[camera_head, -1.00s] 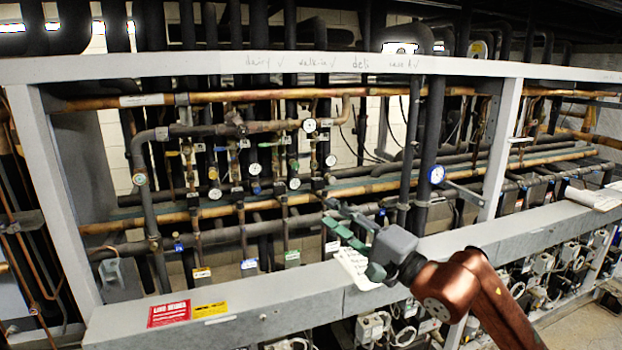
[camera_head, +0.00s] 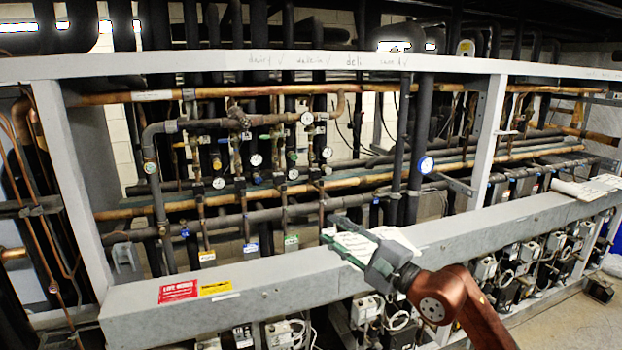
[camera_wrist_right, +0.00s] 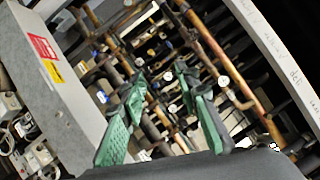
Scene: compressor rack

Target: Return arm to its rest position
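My right gripper (camera_head: 333,228) reaches in from the lower right in the head view, in front of the rack's grey lower beam. Its green-padded fingers are spread, with nothing between them; this also shows in the right wrist view (camera_wrist_right: 165,105). White paper sheets (camera_head: 398,238) on the beam lie behind the fingers and are partly hidden by them. I cannot tell whether the gripper touches the paper. My copper-coloured right arm extends below and right of the gripper. My left gripper is not in view.
The grey lower beam (camera_head: 265,295) crosses the front, with a red label (camera_head: 178,291) and a yellow label (camera_head: 215,287). Electrical boxes and cables sit below. Open floor (camera_head: 570,325) shows at lower right.

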